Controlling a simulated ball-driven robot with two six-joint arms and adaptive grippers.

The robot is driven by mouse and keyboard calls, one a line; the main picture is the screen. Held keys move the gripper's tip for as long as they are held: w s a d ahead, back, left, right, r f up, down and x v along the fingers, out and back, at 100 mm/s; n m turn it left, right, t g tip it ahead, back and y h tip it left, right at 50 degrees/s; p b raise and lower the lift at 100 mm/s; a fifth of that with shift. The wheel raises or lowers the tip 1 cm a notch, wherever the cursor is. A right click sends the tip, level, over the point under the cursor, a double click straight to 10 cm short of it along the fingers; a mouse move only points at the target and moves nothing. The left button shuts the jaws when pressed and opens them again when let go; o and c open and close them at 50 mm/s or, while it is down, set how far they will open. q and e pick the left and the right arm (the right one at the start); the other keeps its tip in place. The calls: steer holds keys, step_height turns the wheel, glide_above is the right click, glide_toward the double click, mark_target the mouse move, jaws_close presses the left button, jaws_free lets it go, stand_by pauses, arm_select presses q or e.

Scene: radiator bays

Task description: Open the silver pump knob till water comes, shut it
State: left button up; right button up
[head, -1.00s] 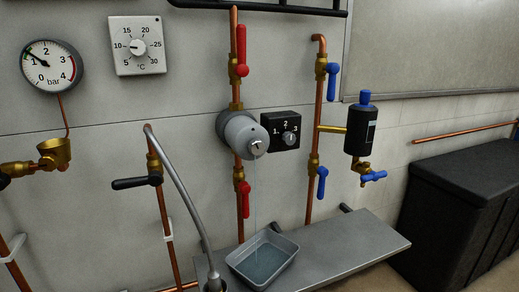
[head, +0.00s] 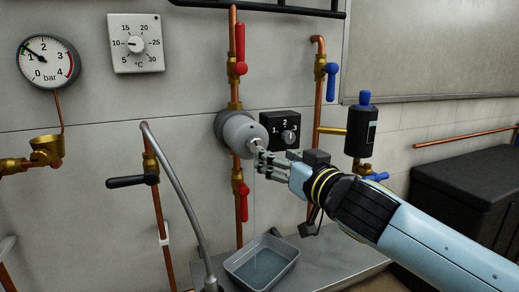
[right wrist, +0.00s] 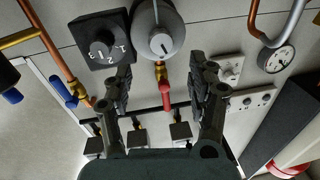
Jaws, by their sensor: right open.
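The grey round pump (head: 236,130) sits on the red-valved copper pipe. Its silver knob (head: 254,146) is on the front face, partly hidden behind my fingers. A thin stream of water (head: 254,200) falls from below the knob into the grey tray (head: 284,271). My right gripper (head: 263,157) has its fingertips close to the knob; contact cannot be told. In the right wrist view, the slotted silver knob (right wrist: 161,44) shows beyond the fingertips, and the right gripper (right wrist: 160,85) is open with nothing between its fingers. My left gripper is not in view.
A black selector dial (head: 282,130) is close beside the pump. Red levers (head: 240,42) are above and below it. A blue lever (head: 332,82) and a black cylinder (head: 359,131) stand to the right. A grey hose (head: 184,188) curves at the left. The tray stands on a metal shelf (head: 340,255).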

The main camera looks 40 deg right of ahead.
mark_target(257, 144)
steer(key=w+p, duration=0.1)
steer(key=w, duration=0.7)
steer(key=shift+w+d, duration=0.15)
steer(key=shift+d, duration=0.3)
steer(key=shift+c, duration=0.4)
steer(key=c, duration=1.1)
steer(key=shift+o, duration=0.2)
steer(key=shift+r+n+p, duration=0.25)
steer(key=shift+n+p, duration=1.05)
steer(key=shift+p, duration=0.3)
steer(key=n+p, duration=0.3)
steer(key=shift+g, duration=0.4)
steer(key=shift+a+f+n+g+h+p, duration=0.15)
steer(key=shift+n+p, duration=0.45)
steer(key=shift+n, duration=0.55)
steer(key=shift+d+n+g+h+p, duration=0.15)
steer(key=shift+n+p, duration=0.4)
steer(key=shift+n, duration=0.65)
steer(key=shift+a+f+n+h+p, duration=0.1)
steer(key=shift+a+n+h+p, duration=0.1)
steer(key=shift+n+p, duration=0.7)
steer(key=shift+n+b, duration=0.3)
steer(key=shift+n, duration=0.15)
